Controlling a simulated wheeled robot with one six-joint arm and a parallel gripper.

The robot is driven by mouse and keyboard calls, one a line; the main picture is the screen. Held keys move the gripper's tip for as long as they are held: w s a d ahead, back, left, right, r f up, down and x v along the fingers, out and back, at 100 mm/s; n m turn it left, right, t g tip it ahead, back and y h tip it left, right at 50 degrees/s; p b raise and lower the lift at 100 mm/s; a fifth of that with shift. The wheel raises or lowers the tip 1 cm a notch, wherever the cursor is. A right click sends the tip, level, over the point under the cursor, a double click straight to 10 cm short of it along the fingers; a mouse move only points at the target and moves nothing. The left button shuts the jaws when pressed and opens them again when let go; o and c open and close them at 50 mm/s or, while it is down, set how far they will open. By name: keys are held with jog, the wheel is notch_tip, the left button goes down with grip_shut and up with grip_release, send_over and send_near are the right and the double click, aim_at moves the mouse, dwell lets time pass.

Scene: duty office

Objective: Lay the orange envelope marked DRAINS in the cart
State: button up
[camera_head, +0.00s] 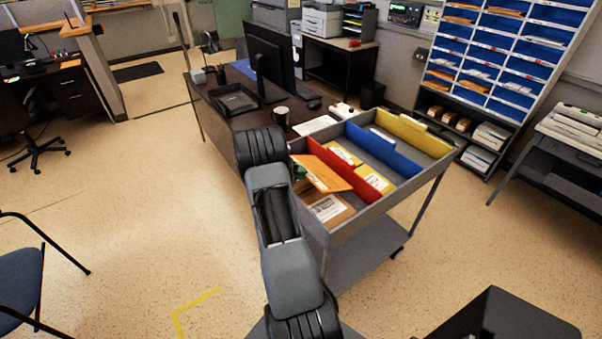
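An orange envelope (328,174) is at the near left part of the grey cart (341,233), tilted and overlapping the red divider (345,172). Its marking is too small to read. I cannot tell whether it rests on the contents or is held above them. My arm reaches up from the bottom, and its end is beside the cart's left side. My gripper (299,174) is mostly hidden behind my arm, at the envelope's left edge. Its fingers cannot be made out.
A dark desk (222,120) with a monitor and mug (281,116) stands behind. Blue pigeonholes (497,62) are at back right.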

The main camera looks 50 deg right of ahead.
jog(key=o, duration=0.5)
jog(key=b+v, duration=0.1)
jog(key=v, duration=1.2)
jog(key=shift+w+a, duration=0.15)
jog(key=shift+a, duration=0.25)
